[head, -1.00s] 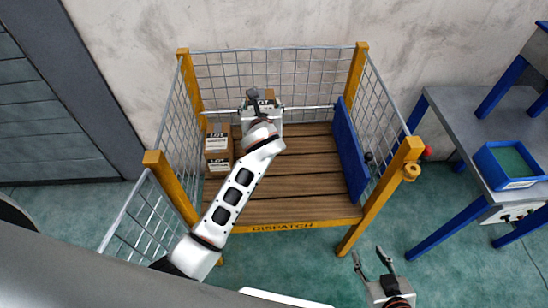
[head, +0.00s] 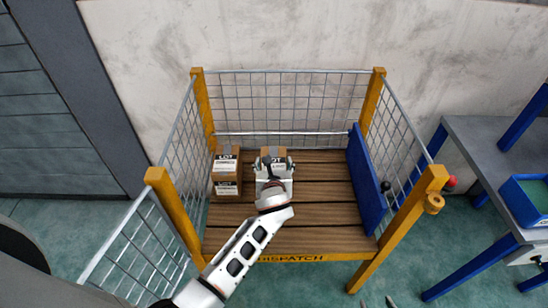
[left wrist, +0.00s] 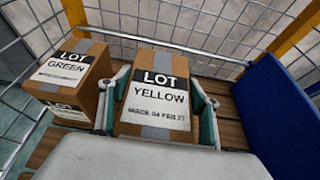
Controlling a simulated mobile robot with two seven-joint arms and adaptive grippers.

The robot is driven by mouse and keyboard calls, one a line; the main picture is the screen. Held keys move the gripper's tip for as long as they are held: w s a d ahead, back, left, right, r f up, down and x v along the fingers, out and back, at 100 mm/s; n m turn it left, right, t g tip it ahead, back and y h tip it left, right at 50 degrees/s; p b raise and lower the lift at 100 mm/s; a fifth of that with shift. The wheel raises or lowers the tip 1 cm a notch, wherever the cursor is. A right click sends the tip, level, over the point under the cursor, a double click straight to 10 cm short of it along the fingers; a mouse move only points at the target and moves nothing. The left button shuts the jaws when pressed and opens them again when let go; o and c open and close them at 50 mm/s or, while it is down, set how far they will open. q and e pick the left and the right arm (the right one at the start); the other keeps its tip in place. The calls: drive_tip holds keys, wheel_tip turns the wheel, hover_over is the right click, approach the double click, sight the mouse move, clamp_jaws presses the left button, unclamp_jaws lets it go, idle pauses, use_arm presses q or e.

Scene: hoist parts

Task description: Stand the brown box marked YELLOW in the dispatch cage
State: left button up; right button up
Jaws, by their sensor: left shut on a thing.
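The brown box marked YELLOW (left wrist: 157,90) is between my left gripper's fingers, its label upright and facing the left wrist camera. In the head view the box (head: 273,153) is inside the dispatch cage (head: 292,258), near the back of its wooden deck. My left gripper (head: 272,163) is shut on it. The box's underside is hidden, so I cannot tell whether it touches the deck. Of my right gripper, only what looks like a fingertip (head: 390,302) shows at the head view's bottom edge.
A blue panel (head: 360,180) lines the cage's right side. Yellow posts and wire mesh surround the deck. Deck right of the held box is clear.

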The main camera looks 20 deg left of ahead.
use_arm(q)
drive_tip(key=shift+w+r, duration=0.1)
drive_tip(key=shift+r, duration=0.05)
drive_tip(key=shift+f, duration=0.25)
drive_tip(key=shift+f+b, duration=0.9)
drive_tip(key=shift+f, duration=1)
use_arm(e)
drive_tip(key=shift+w+d+f, duration=0.15)
drive_tip(key=shift+w+d, duration=0.2)
drive_tip(key=shift+w, duration=0.4)
use_arm(q)
drive_tip(key=o, duration=1.7)
drive_tip(key=shift+f, duration=0.3)
drive_tip(key=o, duration=0.4)
drive_tip(key=p+v, duration=0.7)
drive_tip(key=v, duration=0.5)
drive_tip(key=shift+s+p, duration=0.2)
drive_tip(key=shift+p, duration=0.15)
use_arm(e)
wheel_tip(320, 180, up, 7)
drive_tip(key=shift+a+r, duration=0.2)
drive_tip(key=shift+a, duration=0.2)
